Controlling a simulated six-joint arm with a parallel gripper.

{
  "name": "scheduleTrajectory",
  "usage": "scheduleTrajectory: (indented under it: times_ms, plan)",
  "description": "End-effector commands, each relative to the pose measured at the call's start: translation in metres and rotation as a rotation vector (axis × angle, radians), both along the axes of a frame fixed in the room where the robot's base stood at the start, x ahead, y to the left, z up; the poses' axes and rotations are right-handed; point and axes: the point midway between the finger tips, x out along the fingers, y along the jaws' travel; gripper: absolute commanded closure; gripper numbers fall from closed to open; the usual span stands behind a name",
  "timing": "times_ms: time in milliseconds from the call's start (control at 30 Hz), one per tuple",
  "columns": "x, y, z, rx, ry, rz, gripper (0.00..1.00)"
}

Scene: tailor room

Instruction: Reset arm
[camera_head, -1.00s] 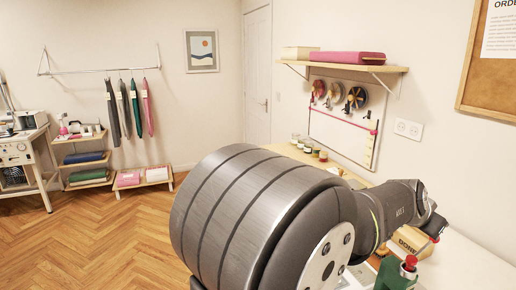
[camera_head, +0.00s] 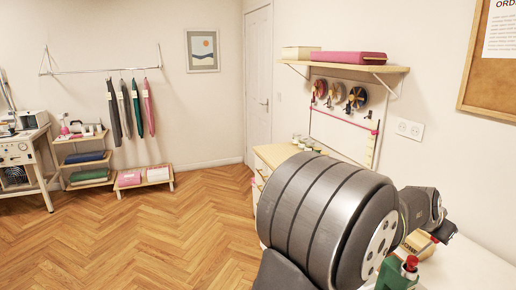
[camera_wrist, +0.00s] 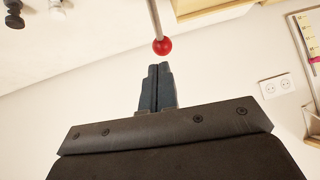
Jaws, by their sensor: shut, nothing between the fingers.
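My gripper (camera_wrist: 157,72) shows in the wrist view with its two dark fingers pressed together and nothing between them. In the head view my arm fills the lower right, and the gripper end lies at the right, over the worktop, partly hidden by the arm. A rod with a red ball (camera_wrist: 162,46) on its end stands just beyond the fingertips in the wrist view. I cannot tell how large the gap is.
A green thing with a red top (camera_head: 411,264) stands close below the arm at the lower right. A wooden box (camera_head: 416,243) is behind it. Small jars (camera_head: 305,143) stand at the worktop's far end. A wall shelf (camera_head: 345,66) is above.

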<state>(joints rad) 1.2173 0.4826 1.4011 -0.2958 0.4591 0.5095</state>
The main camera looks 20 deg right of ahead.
Motion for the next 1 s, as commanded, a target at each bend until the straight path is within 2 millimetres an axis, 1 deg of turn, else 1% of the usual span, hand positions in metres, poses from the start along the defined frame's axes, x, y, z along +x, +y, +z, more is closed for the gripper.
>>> scheduleTrajectory:
  times_ms: [100, 333, 400, 633, 667, 700, 933, 967, 1000]
  plan:
    - [-0.003, -0.008, 0.002, 0.056, -0.001, -0.009, 1.0]
    - [-0.001, -0.017, 0.006, 0.173, -0.014, 0.015, 1.0]
    - [-0.004, -0.009, 0.023, 0.171, -0.013, 0.017, 1.0]
    - [-0.01, 0.012, 0.064, 0.17, -0.013, 0.017, 1.0]
    - [-0.01, 0.011, 0.06, 0.176, -0.012, 0.017, 1.0]
    - [-0.008, 0.006, 0.048, 0.18, -0.009, 0.016, 1.0]
    - [-0.001, -0.014, 0.006, 0.178, -0.01, 0.017, 1.0]
    - [-0.001, -0.017, 0.001, 0.177, -0.01, 0.017, 1.0]
    - [-0.001, -0.014, 0.003, 0.153, -0.008, 0.011, 1.0]
